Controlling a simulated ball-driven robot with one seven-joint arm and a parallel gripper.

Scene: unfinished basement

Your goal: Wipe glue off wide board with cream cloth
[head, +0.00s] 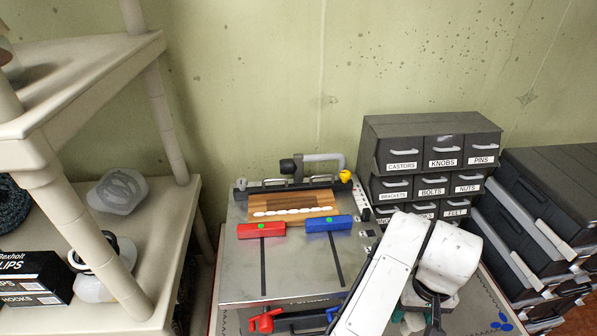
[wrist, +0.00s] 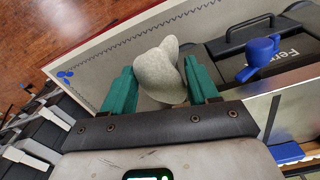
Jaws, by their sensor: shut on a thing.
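The wide board (head: 328,201) is brown wood with a darker middle and lies near the back of the metal worktop. A broken row of white glue (head: 292,212) runs along its front part. My gripper (wrist: 163,82) is shut on the bunched cream cloth (wrist: 158,66), which sits between its teal fingers. In the head view my white arm reaches down at the lower right and mostly hides the gripper. The gripper and cloth are in front of and to the right of the board, well apart from it.
Red block (head: 261,230) and blue block (head: 329,224) stand at the board's front edge. A grey-handled clamp (head: 322,160) is behind it. Labelled drawers (head: 421,127) stand at right, shelving (head: 108,255) at left. The worktop's front (head: 300,275) is mostly clear.

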